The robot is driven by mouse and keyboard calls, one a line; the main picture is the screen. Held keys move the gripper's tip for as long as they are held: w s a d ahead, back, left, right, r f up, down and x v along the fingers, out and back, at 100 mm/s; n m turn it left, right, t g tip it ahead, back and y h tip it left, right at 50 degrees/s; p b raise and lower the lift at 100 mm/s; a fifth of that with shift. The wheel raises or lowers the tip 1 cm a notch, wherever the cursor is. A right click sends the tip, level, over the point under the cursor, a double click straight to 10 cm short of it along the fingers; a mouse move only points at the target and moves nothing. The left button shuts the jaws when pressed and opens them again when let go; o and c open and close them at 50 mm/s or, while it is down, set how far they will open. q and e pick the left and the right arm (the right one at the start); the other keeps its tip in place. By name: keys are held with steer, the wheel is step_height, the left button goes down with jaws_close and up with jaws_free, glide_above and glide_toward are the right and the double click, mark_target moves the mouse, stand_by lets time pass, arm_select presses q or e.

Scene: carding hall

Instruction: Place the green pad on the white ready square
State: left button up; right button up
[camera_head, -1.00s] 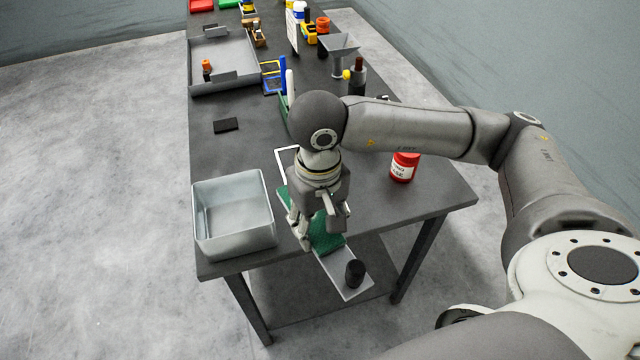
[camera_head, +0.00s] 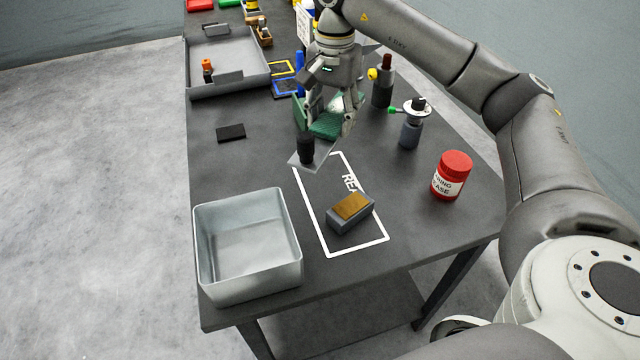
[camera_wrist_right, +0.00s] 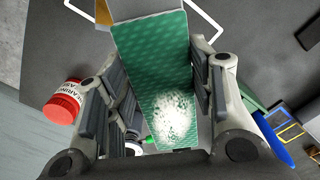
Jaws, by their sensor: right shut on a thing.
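The green pad (camera_head: 328,124) is a long flat piece with a green face, a bare grey end and a black knob (camera_head: 306,148). My right gripper (camera_head: 330,120) is shut on it and holds it past the far end of the white ready square (camera_head: 312,212). In the right wrist view the pad (camera_wrist_right: 160,60) runs between both fingers, with white fluff on its green face. The ready square is a white outline on the dark table; a grey block with a tan top (camera_head: 351,208) lies inside it. My left gripper is not in view.
A metal bin (camera_head: 248,283) stands left of the square, and a red-lidded jar (camera_head: 452,176) right of it. Behind are a grey device (camera_head: 411,122), a dark bottle (camera_head: 383,85) and a grey tray (camera_head: 228,62). A black slab (camera_head: 231,132) lies at left, with bare table around it.

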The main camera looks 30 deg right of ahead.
steer(key=shift+w+d, duration=0.25)
steer(key=p, duration=0.2)
glide_above(331, 186)
step_height(331, 186, down, 8)
step_height(331, 186, down, 4)
steer(key=shift+r, duration=0.2)
steer(key=shift+f, duration=1.1)
step_height(331, 186, down, 3)
steer(key=shift+f+p, duration=0.1)
steer(key=shift+p, duration=0.55)
steer(key=shift+f, duration=0.3)
steer(key=o, duration=1.2)
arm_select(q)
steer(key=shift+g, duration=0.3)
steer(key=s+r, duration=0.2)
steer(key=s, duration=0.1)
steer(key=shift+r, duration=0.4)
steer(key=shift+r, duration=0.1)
